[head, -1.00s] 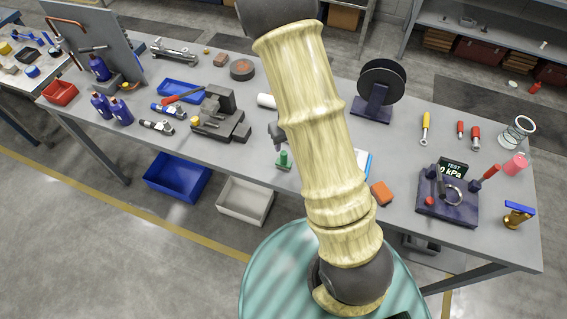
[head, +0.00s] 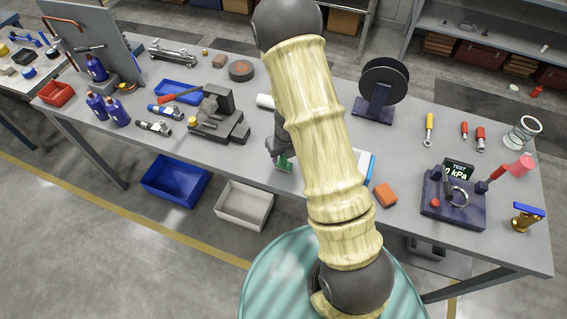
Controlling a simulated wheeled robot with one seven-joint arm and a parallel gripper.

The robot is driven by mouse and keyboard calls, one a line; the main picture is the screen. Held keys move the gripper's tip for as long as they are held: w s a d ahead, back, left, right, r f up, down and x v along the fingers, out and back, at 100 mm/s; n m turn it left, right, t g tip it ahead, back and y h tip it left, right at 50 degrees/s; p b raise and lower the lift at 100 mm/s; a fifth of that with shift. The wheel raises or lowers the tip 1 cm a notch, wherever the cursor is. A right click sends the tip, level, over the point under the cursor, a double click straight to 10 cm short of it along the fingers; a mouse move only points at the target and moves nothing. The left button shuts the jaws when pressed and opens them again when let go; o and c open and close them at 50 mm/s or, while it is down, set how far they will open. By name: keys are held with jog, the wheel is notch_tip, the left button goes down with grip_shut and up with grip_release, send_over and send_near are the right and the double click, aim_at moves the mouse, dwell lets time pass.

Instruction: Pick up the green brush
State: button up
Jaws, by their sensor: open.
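A small green object (head: 284,164), which looks like the green brush, is on the grey workbench near its front edge, just left of my arm. Its upper part is hidden behind my gripper. My gripper (head: 279,151), dark grey, shows only in part beside my pale-covered arm. It is right at the green brush, pointing down, and its jaws are open. I cannot tell whether the fingers are around the brush or only touching or above it.
An orange block (head: 385,195) and a white and blue pad (head: 364,163) lie to the right of my arm. A dark vise (head: 217,115) stands left of the brush. A white cylinder (head: 265,101) lies behind. A purple test fixture (head: 453,208) is at right.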

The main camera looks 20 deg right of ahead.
jog(key=f, duration=0.1)
jog(key=f+b, duration=0.1)
jog(key=shift+w+a+f, duration=0.1)
jog(key=shift+w+f, duration=0.2)
jog(key=shift+f, duration=0.1)
jog(key=shift+c, duration=0.2)
grip_shut()
